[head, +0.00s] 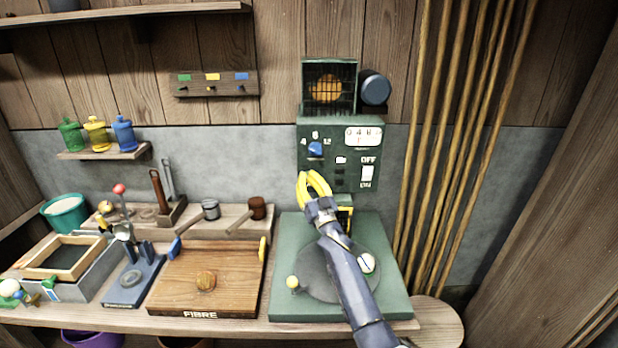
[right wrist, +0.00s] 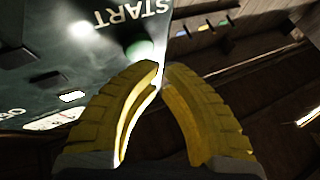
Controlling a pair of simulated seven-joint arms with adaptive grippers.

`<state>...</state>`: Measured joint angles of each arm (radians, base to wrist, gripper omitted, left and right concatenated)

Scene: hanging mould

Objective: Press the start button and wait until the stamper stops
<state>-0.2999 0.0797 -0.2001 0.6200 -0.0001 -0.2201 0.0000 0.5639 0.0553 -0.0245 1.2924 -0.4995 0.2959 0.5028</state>
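The start button (right wrist: 138,48) is a round green button beside the word START on the dark green panel in the right wrist view. In the head view, my gripper hides that part of the control box (head: 352,135). My right gripper (head: 308,176) has yellow fingers, with its tips together and nothing seen between them. In the right wrist view, the fingertips (right wrist: 160,68) overlap the button's lower edge; I cannot tell whether they touch it. A yellow-and-black striped part (head: 346,214) of the machine shows behind the gripper; the stamper itself is not clearly visible. My left gripper is not in view.
The panel has a blue dial (head: 315,149) and a white OFF/ON switch (head: 367,174). A green base (head: 395,295) with a dark round plate lies below my right arm.

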